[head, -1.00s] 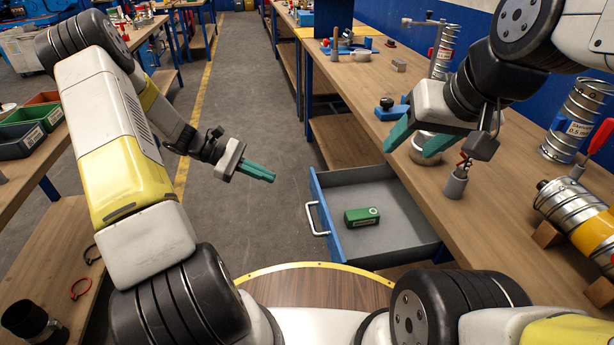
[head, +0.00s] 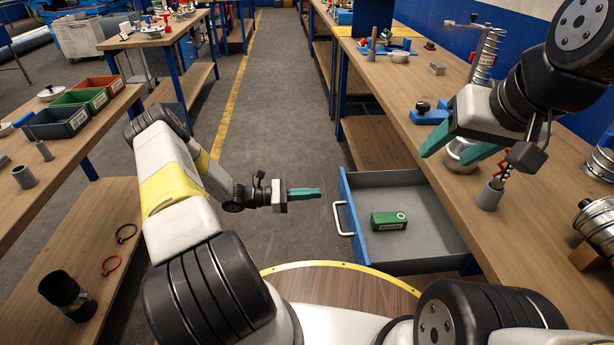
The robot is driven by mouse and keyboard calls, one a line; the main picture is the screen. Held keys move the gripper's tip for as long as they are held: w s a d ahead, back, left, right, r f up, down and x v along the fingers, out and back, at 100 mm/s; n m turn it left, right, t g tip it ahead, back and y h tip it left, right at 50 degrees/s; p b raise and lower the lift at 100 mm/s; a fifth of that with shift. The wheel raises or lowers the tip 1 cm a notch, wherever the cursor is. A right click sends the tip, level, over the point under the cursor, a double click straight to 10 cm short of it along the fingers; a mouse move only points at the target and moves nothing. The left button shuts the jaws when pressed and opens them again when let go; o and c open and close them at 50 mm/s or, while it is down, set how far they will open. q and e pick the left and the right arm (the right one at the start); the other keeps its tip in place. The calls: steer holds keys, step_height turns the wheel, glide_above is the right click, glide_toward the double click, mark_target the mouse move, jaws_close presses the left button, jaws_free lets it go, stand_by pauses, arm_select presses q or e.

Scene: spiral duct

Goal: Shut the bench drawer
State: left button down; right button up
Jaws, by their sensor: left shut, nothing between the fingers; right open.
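The bench drawer (head: 425,252) is pulled open from the right workbench (head: 450,205). It has a blue front with a pale handle (head: 344,219) facing left. A green box with a white label (head: 389,221) lies inside on the grey floor. My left gripper (head: 318,193) is shut and empty, pointing right, just left of the drawer front and near the handle, apparently apart from it. My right gripper (head: 449,153) is open above the right bench, over a metal can (head: 461,157).
A grey cup with tools (head: 489,195) and a blue block with a black knob (head: 430,112) stand on the right bench. The aisle floor (head: 270,120) between the benches is clear.

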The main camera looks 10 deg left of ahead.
mark_target(342, 192)
arm_select(q)
steer(key=x, duration=0.6)
steer(key=shift+w+d, duration=0.1)
steer(key=shift+d, duration=0.15)
steer(key=shift+d, duration=0.1)
steer(key=x, duration=2.5)
steer(key=shift+w+d+r, duration=0.1)
steer(key=shift+w+d, duration=0.1)
steer(key=shift+d, duration=0.3)
steer(key=shift+r, duration=0.1)
